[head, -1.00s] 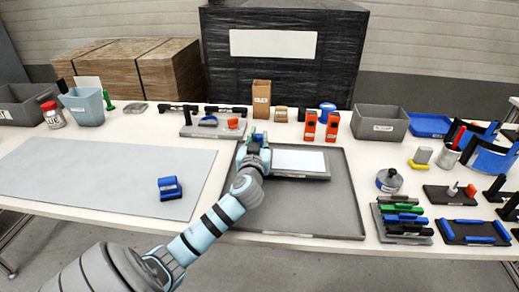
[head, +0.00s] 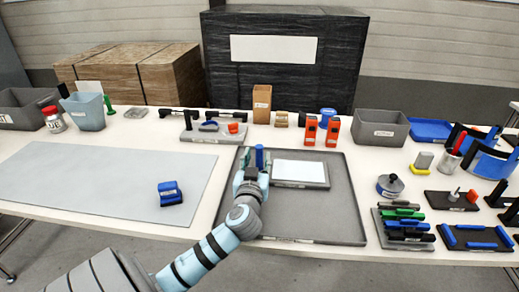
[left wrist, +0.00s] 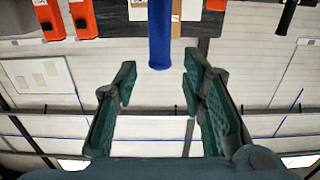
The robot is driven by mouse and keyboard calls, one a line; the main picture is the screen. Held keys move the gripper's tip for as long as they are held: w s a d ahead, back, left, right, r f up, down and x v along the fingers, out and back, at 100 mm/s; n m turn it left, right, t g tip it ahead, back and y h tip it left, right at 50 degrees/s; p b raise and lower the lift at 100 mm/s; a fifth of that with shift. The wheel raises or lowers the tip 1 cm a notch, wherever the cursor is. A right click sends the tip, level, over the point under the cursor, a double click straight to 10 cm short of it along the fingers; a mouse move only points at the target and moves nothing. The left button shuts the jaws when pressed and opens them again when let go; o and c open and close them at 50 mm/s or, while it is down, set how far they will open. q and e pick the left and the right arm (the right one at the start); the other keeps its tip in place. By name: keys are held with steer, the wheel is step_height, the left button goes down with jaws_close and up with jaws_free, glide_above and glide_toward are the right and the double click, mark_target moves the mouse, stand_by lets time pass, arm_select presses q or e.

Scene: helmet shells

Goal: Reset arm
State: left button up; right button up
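My left gripper (head: 255,160) is over the left part of the dark grey tray (head: 345,215), left of the pale panel (head: 300,172). A blue cylinder (head: 259,155) shows at its fingers in the head view. In the left wrist view the green fingers (left wrist: 160,85) stand apart, and the blue cylinder (left wrist: 160,35) shows between and beyond the tips with clear space on both sides. Its lower part is hidden in the head view. My right gripper is not in view.
A blue block (head: 170,193) lies on the grey mat (head: 80,180) at left. Two orange tools (head: 321,131) stand behind the tray. A grey bin (head: 381,129) is at back right. Several handled tools (head: 404,225) lie right of the tray. The tray's front is clear.

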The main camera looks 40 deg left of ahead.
arm_select(q)
steer(key=shift+v, duration=1.2)
steer(key=shift+w, duration=0.1)
